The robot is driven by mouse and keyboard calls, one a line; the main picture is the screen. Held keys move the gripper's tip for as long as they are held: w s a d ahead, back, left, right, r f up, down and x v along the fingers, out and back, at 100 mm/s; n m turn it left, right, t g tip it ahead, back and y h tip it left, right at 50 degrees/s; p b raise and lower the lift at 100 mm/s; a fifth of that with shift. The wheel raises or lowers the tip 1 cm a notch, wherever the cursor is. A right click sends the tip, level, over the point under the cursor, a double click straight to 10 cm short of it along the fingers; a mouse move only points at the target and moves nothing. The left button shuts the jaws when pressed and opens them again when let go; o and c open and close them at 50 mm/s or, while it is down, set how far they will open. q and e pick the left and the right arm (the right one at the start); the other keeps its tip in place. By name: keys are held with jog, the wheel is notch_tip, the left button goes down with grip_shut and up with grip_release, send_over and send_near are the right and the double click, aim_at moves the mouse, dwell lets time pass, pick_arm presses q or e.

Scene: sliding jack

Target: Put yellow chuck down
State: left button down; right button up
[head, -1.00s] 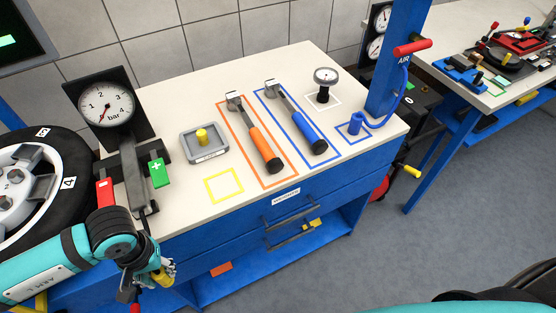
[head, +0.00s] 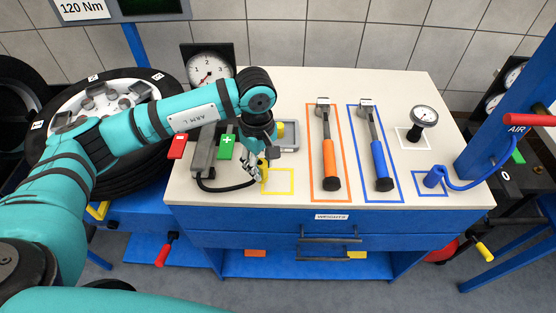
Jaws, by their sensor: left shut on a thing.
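My left gripper (head: 256,172) is over the front left part of the cabinet top, beside the yellow outlined square (head: 279,193). It is shut on the yellow chuck (head: 264,173), which shows only as a small yellow piece between the fingers. The chuck is at the square's left edge; I cannot tell whether it touches the top. A dark hose (head: 222,188) runs from the gauge unit towards the gripper. My right gripper is not in view.
A grey tray (head: 290,147) with a yellow part stands just behind the square. Orange (head: 327,150) and blue (head: 378,150) wrenches lie in outlines to the right. The tyre gauge (head: 209,70) stands at the back left. The square's inside looks clear.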

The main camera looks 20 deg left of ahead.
pick_arm(q)
jog(key=w+d+p, duration=0.1)
jog(key=w+d, duration=0.2)
jog(key=shift+w+f, duration=0.1)
jog(key=shift+f, duration=0.1)
notch_tip(320, 180, down, 3)
jog(key=shift+d+r+p, duration=0.1)
jog(key=shift+p, duration=0.9)
jog(key=shift+f, duration=0.3)
jog(key=shift+f+b, duration=0.3)
jog(key=shift+b, duration=0.1)
jog(key=c, duration=0.9)
grip_release()
jog(key=shift+r, duration=0.1)
jog(key=shift+c, duration=0.2)
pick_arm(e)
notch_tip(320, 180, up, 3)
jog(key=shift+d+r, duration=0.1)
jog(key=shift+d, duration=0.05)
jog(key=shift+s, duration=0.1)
